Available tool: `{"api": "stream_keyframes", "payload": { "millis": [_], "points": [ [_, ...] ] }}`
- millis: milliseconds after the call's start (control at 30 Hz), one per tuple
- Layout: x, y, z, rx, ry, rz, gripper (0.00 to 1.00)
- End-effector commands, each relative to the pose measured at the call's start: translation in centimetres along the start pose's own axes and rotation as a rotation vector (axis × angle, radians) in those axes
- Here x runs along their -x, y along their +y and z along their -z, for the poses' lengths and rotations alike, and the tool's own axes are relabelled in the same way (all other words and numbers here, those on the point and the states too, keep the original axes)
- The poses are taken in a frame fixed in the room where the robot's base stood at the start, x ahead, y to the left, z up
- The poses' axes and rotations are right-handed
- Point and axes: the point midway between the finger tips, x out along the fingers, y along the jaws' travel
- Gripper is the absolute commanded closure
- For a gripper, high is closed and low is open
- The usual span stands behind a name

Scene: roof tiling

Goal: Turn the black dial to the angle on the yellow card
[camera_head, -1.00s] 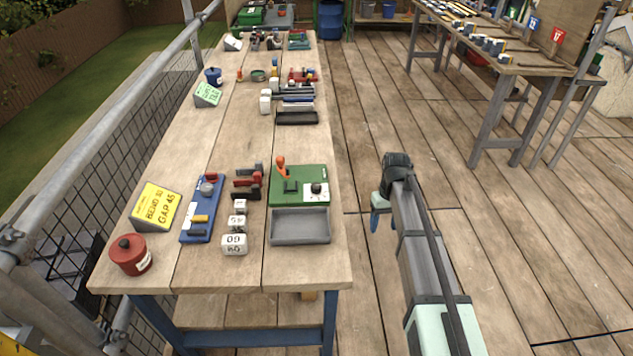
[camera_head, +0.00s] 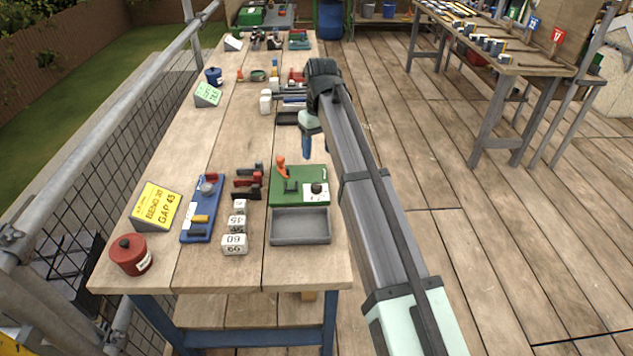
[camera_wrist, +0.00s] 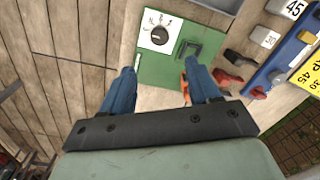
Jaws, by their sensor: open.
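The black dial (camera_head: 316,188) sits on a white scale plate at the right of the green bending unit (camera_head: 283,172). In the wrist view the dial (camera_wrist: 158,36) lies beyond my fingertips, uncovered; its exact pointer angle is too small to read. The yellow card (camera_head: 158,207) stands at the left of the bench and reads BEND 30, GAP 45; part of it shows in the wrist view (camera_wrist: 308,75). My gripper (camera_head: 306,147) is open and empty, with blue fingers apart (camera_wrist: 160,68). It hangs above the bench's right edge, behind the green unit, touching nothing.
An orange-handled lever (camera_head: 280,161) rises from the green unit, close to one finger in the wrist view. A grey tray (camera_head: 300,227) lies in front. Red clamps (camera_head: 248,184), white number blocks (camera_head: 235,243), a blue board (camera_head: 202,210) and a red pot (camera_head: 130,255) stand left.

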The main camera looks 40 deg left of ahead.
Motion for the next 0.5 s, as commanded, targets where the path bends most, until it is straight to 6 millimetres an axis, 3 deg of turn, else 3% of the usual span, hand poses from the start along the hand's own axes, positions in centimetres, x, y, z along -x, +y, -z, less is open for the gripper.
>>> {"api": "stream_keyframes", "payload": {
  "millis": [500],
  "points": [
    [-8.9, 0.0, -0.1, -0.001, -0.002, 0.0, 0.39]
  ]
}}
